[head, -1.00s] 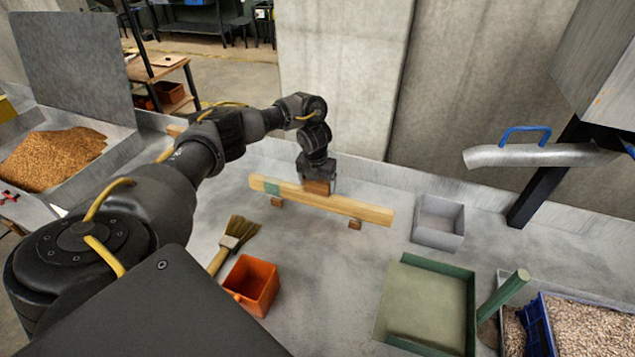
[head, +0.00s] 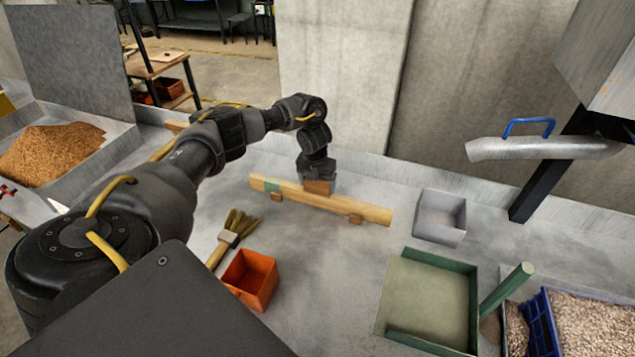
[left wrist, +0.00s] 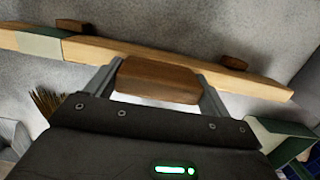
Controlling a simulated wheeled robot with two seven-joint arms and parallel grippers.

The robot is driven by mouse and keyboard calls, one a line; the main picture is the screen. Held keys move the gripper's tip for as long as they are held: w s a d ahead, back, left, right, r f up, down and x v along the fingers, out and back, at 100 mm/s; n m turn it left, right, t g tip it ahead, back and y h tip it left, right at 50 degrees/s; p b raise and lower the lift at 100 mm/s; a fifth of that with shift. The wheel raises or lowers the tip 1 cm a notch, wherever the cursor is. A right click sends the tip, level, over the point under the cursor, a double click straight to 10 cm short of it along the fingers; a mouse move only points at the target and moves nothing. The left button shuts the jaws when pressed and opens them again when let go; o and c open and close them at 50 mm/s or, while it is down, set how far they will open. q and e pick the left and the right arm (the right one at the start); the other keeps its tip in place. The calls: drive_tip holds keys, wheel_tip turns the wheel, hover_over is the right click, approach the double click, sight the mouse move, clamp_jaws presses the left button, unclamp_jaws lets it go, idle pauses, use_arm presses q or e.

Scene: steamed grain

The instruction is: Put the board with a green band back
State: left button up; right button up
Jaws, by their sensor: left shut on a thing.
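The long pale wooden board (head: 335,204) has a green band (head: 272,187) near its left end. It also shows in the left wrist view (left wrist: 130,52), with the band toward the left. A brown wooden grip block stands at its middle (left wrist: 158,80). My left gripper (head: 318,186) is shut on this block from above. Two small brown blocks (head: 276,196) and (head: 356,219) show at the board's near lower edge. I cannot tell whether the board rests on them. My right gripper is not in view.
A brush (head: 236,228) and an orange box (head: 250,280) lie in front to the left. A grey box (head: 440,217) stands right of the board, with a green-rimmed tray (head: 472,300) nearer. A concrete wall (head: 340,80) rises behind. Bare counter lies around the board.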

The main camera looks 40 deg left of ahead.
use_arm(q)
drive_tip(key=shift+f+b, duration=0.3)
drive_tip(key=shift+f, duration=0.05)
idle(0.3)
drive_tip(key=o, duration=1.8)
wheel_tip(320, 180, up, 11)
drive_tip(key=s+p, duration=0.1)
drive_tip(key=shift+s+d+p, duration=0.15)
drive_tip(key=shift+d+p, duration=0.05)
drive_tip(key=shift+p, duration=0.15)
drive_tip(key=shift+d+f, duration=0.1)
drive_tip(key=shift+f, duration=0.05)
